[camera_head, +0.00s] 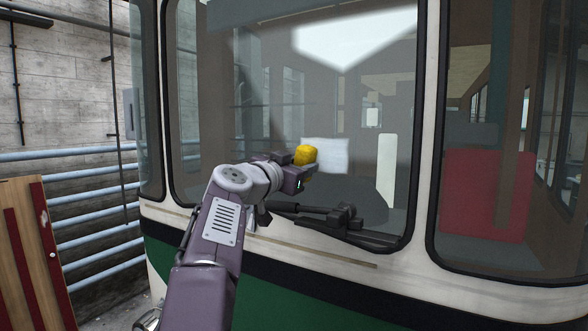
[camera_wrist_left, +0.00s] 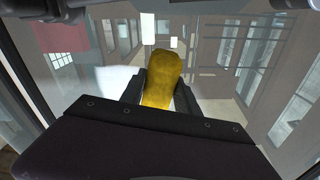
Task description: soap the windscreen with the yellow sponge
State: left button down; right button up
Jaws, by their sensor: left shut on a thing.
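The yellow sponge (camera_head: 306,155) is held in front of the lower middle of the windscreen (camera_head: 230,80). My left gripper (camera_head: 299,172) is shut on it. In the left wrist view the sponge (camera_wrist_left: 162,78) sticks out between the two dark fingers, with the glass beyond. I cannot tell whether the sponge touches the glass. A whitish, roughly square patch (camera_head: 334,156) shows on the windscreen just right of the sponge; it looks like soap. My right gripper is not in view.
A black wiper (camera_head: 335,222) lies along the windscreen's lower edge, below my gripper. Blue rails (camera_head: 90,152) and a wooden panel with red strips (camera_head: 30,250) stand at the left. A second window (camera_head: 510,130) is at the right beyond a white pillar.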

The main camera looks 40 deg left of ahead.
pick_arm(q)
jog(key=shift+d, duration=1.15)
jog(key=shift+w+b, duration=0.1)
jog(key=shift+b, duration=0.2)
jog(key=shift+a, duration=2.2)
jog(key=shift+s, duration=0.2)
jog(key=shift+s+f+b, duration=0.1)
jog(key=shift+s+b, duration=0.1)
jog(key=shift+b, duration=0.2)
jog(key=s+b, duration=0.2)
jog(key=s, duration=0.3)
jog(key=shift+s+d+b, duration=0.25)
jog(key=shift+d+b, duration=0.15)
